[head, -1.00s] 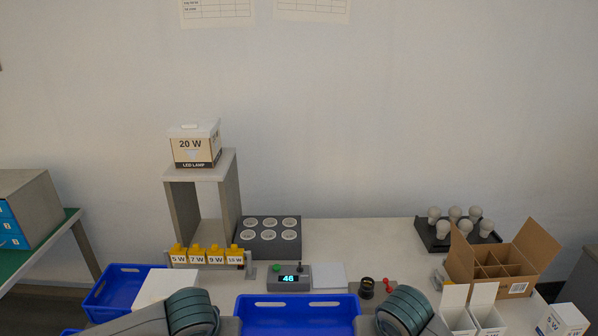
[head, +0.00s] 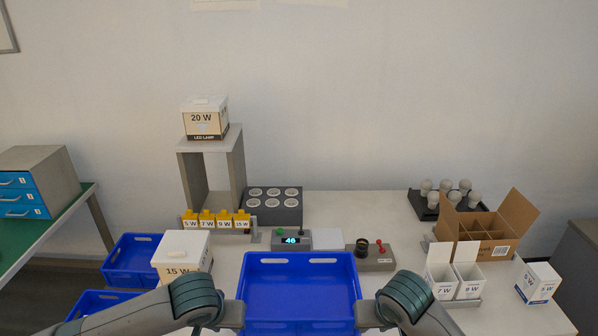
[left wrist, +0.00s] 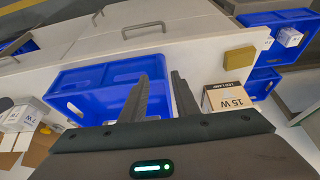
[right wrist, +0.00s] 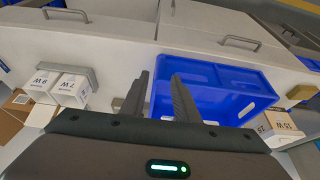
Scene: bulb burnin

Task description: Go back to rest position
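The blue crate (head: 299,263) stands empty at the table's front edge. My left gripper (head: 234,314) is at its left side and my right gripper (head: 364,313) at its right side. In the left wrist view the two fingers (left wrist: 163,76) are apart, with the crate (left wrist: 85,78) below and beside them. In the right wrist view the fingers (right wrist: 159,77) are also apart, near the crate's side wall (right wrist: 225,78). I see nothing held in either gripper. Whether the fingers touch the crate is not clear.
A white-lidded 15 W box (head: 183,256) stands left of the crate, close to my left arm. Small 7 W and 9 W boxes (head: 455,281) and an open carton (head: 483,236) are at right. A display unit (head: 291,240) and a knob unit (head: 370,256) sit behind the crate.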

